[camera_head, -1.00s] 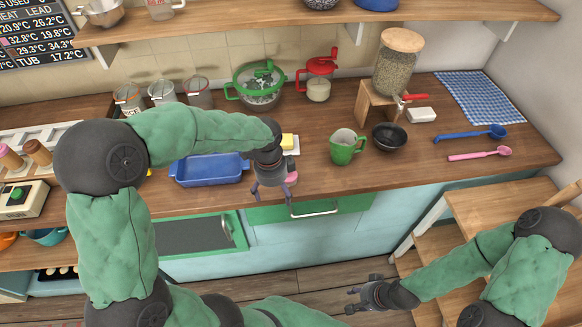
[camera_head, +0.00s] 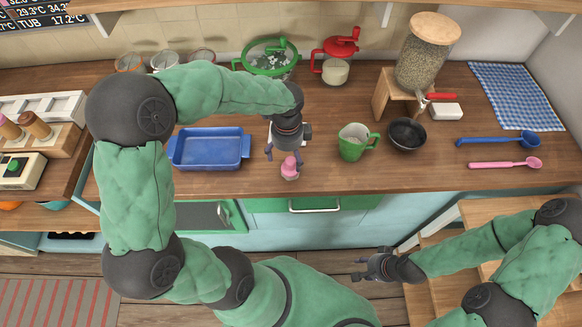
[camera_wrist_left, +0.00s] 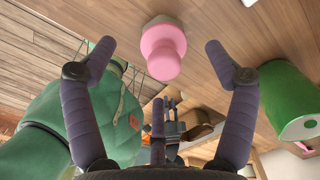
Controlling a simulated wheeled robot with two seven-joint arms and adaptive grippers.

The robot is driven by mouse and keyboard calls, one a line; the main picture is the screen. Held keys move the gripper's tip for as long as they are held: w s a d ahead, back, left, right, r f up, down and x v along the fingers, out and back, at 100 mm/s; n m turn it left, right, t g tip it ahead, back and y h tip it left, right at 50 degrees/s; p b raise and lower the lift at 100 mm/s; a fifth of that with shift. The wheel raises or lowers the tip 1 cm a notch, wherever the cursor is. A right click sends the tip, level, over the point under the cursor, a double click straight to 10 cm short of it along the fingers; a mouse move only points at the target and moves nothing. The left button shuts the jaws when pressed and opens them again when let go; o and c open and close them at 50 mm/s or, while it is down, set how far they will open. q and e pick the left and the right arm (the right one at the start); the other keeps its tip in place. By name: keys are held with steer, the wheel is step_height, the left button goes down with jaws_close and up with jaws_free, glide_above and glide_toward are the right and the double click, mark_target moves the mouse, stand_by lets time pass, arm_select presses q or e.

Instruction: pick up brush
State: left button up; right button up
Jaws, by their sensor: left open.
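A small pink-knobbed object, which looks like the brush (camera_head: 290,168), stands on the wooden counter near its front edge. In the left wrist view the brush (camera_wrist_left: 163,50) shows a round pink knob on a paler base, ahead of and between my fingertips. My left gripper (camera_head: 285,154) is open, with its fingers pointing down toward the brush, just behind its knob in the head view. I cannot see any contact. My right gripper (camera_head: 358,269) is open and empty, low in front of the cabinets.
A blue tray (camera_head: 210,149) lies left of the brush. A green mug (camera_head: 353,143) and a black bowl (camera_head: 407,135) stand to the right. A blue ladle (camera_head: 490,141) and a pink spoon (camera_head: 500,164) lie further right. Bare counter lies between the brush and the mug.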

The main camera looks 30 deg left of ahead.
mark_target(290, 160)
arm_select(q)
steer(key=shift+w+d+f+b, duration=0.15)
steer(key=shift+f+b, duration=0.1)
steer(key=shift+f, duration=0.65)
steer(key=shift+s+d+f+b, duration=0.1)
steer(key=shift+f+b, duration=0.2)
steer(key=shift+f, duration=0.6)
steer(key=shift+w+d+f+b, duration=0.15)
steer(key=shift+f+b, duration=0.1)
steer(key=shift+f, duration=0.65)
steer(key=shift+s, duration=0.1)
steer(key=shift+r, duration=0.1)
steer(key=c, duration=1.3)
